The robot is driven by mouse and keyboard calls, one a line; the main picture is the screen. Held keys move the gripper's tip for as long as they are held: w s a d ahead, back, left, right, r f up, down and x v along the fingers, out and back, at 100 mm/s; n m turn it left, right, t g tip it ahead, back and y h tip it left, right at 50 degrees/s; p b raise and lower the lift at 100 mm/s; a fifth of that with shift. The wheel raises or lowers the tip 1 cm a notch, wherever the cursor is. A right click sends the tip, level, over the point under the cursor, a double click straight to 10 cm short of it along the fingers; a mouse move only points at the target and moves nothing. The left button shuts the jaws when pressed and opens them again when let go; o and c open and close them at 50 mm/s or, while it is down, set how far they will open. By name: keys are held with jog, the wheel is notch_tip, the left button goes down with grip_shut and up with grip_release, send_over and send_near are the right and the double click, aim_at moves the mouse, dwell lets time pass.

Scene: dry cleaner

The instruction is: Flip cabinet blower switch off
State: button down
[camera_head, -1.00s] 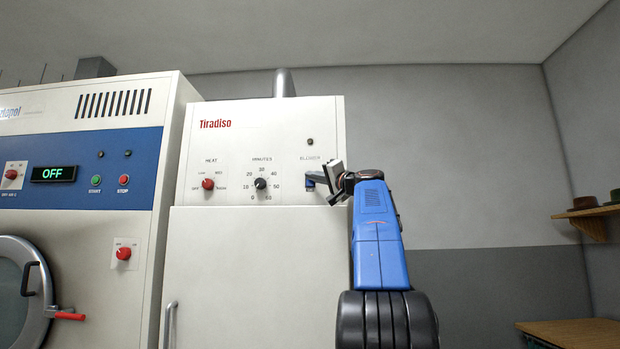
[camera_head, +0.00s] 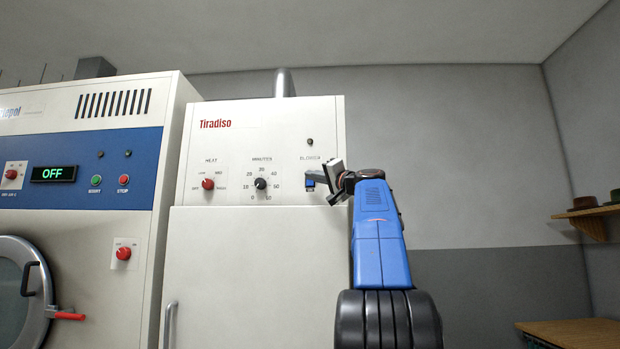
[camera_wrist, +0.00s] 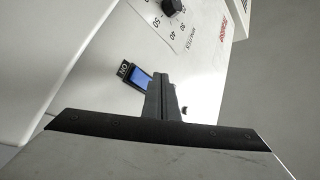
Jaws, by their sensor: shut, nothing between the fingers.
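The Tiradiso cabinet (camera_head: 265,275) stands in the middle of the head view, with its white control panel (camera_head: 240,150) on top. The blower switch (camera_head: 310,183) is a small blue rocker under the blower label, at the panel's right. In the wrist view the blue switch (camera_wrist: 139,78) shows with a black "ON" plate (camera_wrist: 124,69) beside it. My gripper (camera_head: 312,182) is shut and empty, its fingertips at the switch. In the wrist view the closed fingers (camera_wrist: 163,84) lie right beside the rocker and cover part of it. I cannot tell whether they touch it.
A red heat knob (camera_head: 208,184) and a black minutes knob (camera_head: 261,184) sit left of the switch. A dark indicator (camera_head: 310,142) is above it. A dry-cleaning machine (camera_head: 90,230) stands at the left. A wooden shelf (camera_head: 590,212) is on the right wall.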

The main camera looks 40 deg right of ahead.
jog(key=shift+s, duration=0.1)
jog(key=s+a, duration=0.3)
jog(key=shift+a+f, duration=0.3)
jog(key=shift+a, duration=0.1)
dwell(0.5)
jog(key=w+a+f+n+g+y, duration=0.2)
jog(key=a+f+g, duration=0.1)
jog(key=a+f, duration=0.8)
jog(key=w+a+f+n+g+y, duration=0.1)
jog(key=w+a+f+g+y, duration=0.15)
jog(key=a+f, duration=0.85)
jog(key=s+a+f+n+g, duration=0.1)
jog(key=s+a+f+g, duration=0.4)
jog(key=f, duration=0.6)
jog(key=s+a+f+n+g, duration=0.15)
jog(key=s+a+f, duration=0.25)
jog(key=a+f, duration=0.45)
jog(key=s+a+f+n+g+h, duration=0.1)
jog(key=s+f+n, duration=0.1)
jog(key=s+f, duration=0.5)
jog(key=s+a+f+n+g+h, duration=0.1)
jog(key=s+a+f+n+g, duration=0.1)
jog(key=s+f, duration=0.6)
jog(key=s+a+f+n+g+h, duration=0.1)
jog(key=s+f, duration=0.7)
jog(key=f, duration=1)
jog(key=shift+a+n+g, duration=0.4)
jog(key=shift+a+n, duration=0.05)
jog(key=shift+a, duration=0.05)
